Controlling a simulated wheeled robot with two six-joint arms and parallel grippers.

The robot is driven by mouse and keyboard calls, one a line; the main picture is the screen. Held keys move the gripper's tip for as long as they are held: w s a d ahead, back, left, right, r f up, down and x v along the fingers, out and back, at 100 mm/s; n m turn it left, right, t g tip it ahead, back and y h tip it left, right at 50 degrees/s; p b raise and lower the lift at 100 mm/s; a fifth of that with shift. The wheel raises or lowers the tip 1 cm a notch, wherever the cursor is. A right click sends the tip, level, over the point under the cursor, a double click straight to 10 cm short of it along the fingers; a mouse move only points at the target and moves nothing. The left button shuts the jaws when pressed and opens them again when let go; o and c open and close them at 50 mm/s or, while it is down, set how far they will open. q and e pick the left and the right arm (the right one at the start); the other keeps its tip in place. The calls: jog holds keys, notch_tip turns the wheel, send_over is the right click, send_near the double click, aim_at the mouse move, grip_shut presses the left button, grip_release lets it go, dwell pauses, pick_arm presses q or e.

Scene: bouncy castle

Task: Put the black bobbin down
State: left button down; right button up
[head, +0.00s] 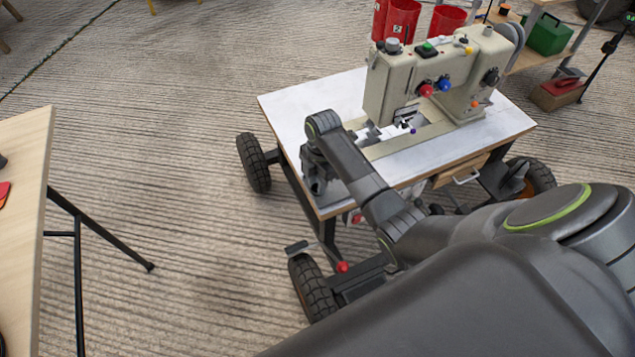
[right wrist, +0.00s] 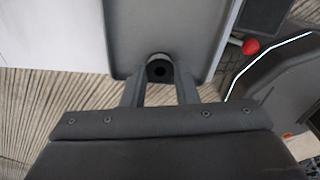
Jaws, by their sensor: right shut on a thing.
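In the head view my right gripper (head: 316,184) is over the left front corner of the white sewing table (head: 292,112), and the bobbin is hidden there. My left gripper is not in view.
A beige sewing machine (head: 395,85) with coloured knobs stands on the table. The table has black wheels (head: 253,162). A wooden table (head: 25,150) is at the left edge. Red buckets (head: 402,20) and a green box (head: 548,35) are behind. The floor between the tables is clear.

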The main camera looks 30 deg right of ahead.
jog(key=o, duration=0.8)
jog(key=shift+f, duration=0.1)
